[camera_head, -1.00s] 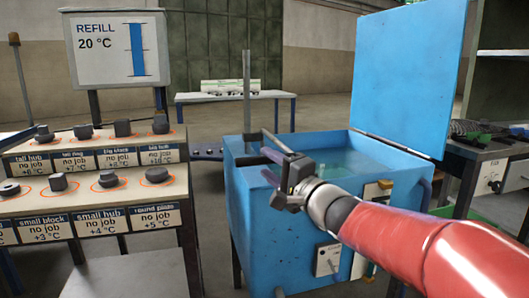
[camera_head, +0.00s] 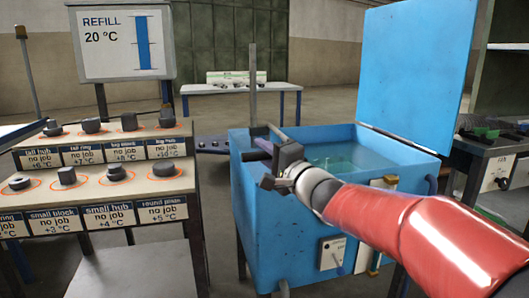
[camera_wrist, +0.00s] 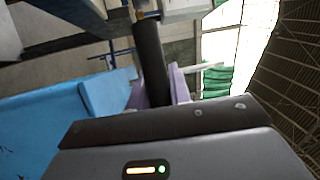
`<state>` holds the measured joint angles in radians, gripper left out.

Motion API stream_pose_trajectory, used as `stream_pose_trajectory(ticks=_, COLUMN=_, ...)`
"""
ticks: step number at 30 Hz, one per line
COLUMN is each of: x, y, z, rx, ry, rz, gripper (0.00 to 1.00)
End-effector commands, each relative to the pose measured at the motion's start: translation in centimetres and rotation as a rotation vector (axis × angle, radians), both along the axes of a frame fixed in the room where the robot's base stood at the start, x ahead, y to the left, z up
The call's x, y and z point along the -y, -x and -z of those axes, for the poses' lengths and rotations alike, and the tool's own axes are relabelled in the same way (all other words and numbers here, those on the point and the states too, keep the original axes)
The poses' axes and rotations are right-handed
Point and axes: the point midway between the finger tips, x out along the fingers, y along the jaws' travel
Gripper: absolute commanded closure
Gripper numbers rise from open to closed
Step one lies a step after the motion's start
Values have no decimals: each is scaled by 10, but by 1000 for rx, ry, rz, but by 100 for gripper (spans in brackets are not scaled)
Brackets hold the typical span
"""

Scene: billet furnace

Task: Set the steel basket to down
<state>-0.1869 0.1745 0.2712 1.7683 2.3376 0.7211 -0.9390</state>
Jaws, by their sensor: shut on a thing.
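The blue tank (camera_head: 290,220) stands with its lid (camera_head: 415,75) raised, and greenish liquid (camera_head: 338,165) shows inside. A grey upright post (camera_head: 253,85) rises at its back left. My gripper (camera_head: 271,166) is at the tank's left rim, shut on a dark bar (camera_head: 262,146), which appears to be the steel basket's handle. The basket itself is not clearly visible; the liquid, tank wall and gripper may hide it. In the wrist view a dark round bar (camera_wrist: 150,60) stands beyond the gripper body.
A sloped rack (camera_head: 110,185) with several dark parts stands left of the tank, under a "REFILL 20 °C" sign (camera_head: 122,45). A table (camera_head: 240,89) stands behind. A grey bench (camera_head: 490,155) with parts is at the right. Floor shows between rack and tank.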

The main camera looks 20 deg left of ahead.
Motion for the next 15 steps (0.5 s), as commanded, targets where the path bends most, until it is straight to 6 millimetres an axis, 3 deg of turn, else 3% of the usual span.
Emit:
stream_pose_trajectory(ticks=8, x=0, y=0, z=4, rx=-1, ry=2, rz=0, gripper=100)
stream_pose_trajectory(ticks=15, x=0, y=0, z=31, rx=-2, ry=5, rz=0, gripper=100)
